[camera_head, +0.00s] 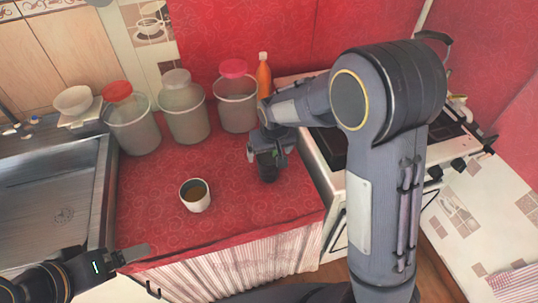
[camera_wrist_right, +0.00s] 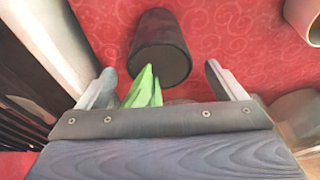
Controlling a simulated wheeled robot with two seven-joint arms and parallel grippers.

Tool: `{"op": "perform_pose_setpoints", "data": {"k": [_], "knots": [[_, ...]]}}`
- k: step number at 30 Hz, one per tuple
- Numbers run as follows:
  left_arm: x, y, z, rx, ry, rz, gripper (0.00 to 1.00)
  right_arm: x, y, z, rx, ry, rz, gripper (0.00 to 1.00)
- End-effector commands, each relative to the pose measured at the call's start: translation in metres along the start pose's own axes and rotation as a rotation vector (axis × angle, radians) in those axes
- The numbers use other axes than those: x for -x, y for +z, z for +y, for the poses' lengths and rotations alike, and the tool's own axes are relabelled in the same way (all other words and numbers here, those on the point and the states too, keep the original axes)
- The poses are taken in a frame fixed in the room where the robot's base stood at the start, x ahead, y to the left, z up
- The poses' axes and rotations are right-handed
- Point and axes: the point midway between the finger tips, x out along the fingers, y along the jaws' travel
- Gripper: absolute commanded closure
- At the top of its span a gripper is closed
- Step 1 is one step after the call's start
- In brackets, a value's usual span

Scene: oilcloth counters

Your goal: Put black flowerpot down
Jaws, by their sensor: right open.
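The black flowerpot (camera_head: 268,173) is on the red oilcloth counter (camera_head: 236,200), below my right gripper (camera_head: 270,150). In the right wrist view the dark pot (camera_wrist_right: 160,42) shows against the red cloth, with green pointed leaves (camera_wrist_right: 143,88) reaching between the fingers. My right gripper (camera_wrist_right: 164,84) is open, one finger on each side of the leaves; I see no finger pressed on the pot. In the head view the gripper hides part of the pot. My left gripper (camera_head: 130,254) is at the counter's front left corner, away from the pot; its jaw opening is unclear.
A white cup (camera_head: 196,204) with brown contents stands left of the pot. Three clear canisters (camera_head: 184,122) and an orange bottle (camera_head: 264,77) stand at the back. A stove (camera_head: 335,150) is right; a metal sink (camera_head: 60,200) is left. The front counter is mostly clear.

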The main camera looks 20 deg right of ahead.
Motion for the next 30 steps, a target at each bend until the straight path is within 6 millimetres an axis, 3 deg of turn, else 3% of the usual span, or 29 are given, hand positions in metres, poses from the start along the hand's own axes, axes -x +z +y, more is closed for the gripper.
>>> {"op": "perform_pose_setpoints", "data": {"k": [3,9,15,21,26,30], "knots": [[0.001,0.0,0.0,0.0,0.0,0.0,0.06,0.03,-0.001,-0.001,0.002,-0.004,0.006,0.1],[0.002,-0.001,0.001,0.0,0.0,0.0,0.06,0.067,-0.001,-0.001,0.002,-0.002,0.004,0.1],[0.002,-0.001,0.001,0.0,0.0,0.0,0.06,0.085,-0.001,0.0,0.001,-0.001,0.002,0.1],[0.002,-0.001,0.001,0.0,0.0,0.0,0.06,0.09,0.004,0.004,-0.01,-0.015,-0.004,0.1],[0.002,-0.001,0.001,0.0,0.0,0.0,0.06,0.112,0.036,0.026,-0.084,-0.136,-0.016,0.1],[0.002,-0.001,0.001,0.0,0.0,0.0,0.06,0.148,0.091,0.047,-0.157,-0.281,0.011,0.1]]}}
